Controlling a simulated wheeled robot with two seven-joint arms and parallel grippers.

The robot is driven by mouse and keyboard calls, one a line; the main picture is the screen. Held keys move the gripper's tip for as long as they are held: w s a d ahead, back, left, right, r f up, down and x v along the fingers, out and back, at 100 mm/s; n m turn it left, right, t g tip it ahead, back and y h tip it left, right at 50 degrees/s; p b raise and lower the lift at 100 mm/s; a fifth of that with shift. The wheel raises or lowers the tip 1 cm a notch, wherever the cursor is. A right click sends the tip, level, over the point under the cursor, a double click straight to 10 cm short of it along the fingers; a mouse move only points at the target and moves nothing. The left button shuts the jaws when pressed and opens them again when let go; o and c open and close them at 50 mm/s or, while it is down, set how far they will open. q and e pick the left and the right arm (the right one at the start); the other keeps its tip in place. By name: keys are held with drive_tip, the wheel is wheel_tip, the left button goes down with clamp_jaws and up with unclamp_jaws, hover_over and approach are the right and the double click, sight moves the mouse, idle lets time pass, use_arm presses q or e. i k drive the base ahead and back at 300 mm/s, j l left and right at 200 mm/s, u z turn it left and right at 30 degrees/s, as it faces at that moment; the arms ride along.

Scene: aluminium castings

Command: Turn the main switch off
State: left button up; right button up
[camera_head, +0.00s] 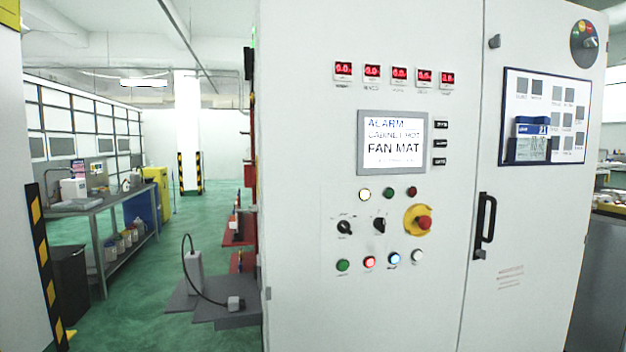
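A tall pale cabinet (300,310) fills the middle and right of the head view. Its left door carries two black rotary knobs (380,225), the other knob being further left (344,227), and a red mushroom button (424,223) on a yellow surround. High on the right door is a round dark dial (584,40) with coloured marks and a grey handle-like part. None of these is legibly labelled as the main switch, and I cannot tell their settings. Neither of my grippers is in view.
The cabinet's screen (393,142) reads ALARM, CABINET HOT, FAN MAT. Red displays (399,74) sit above it, and coloured buttons and lamps surround the knobs. A black door handle (484,225) sticks out. A grey shelf (222,308) with a corded device stands left; green floor lies open beyond.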

sight(249, 173)
drive_tip(key=i+j, duration=0.35)
drive_tip(key=j, duration=0.15)
drive_tip(key=i+j, duration=0.4)
drive_tip(key=j, duration=0.05)
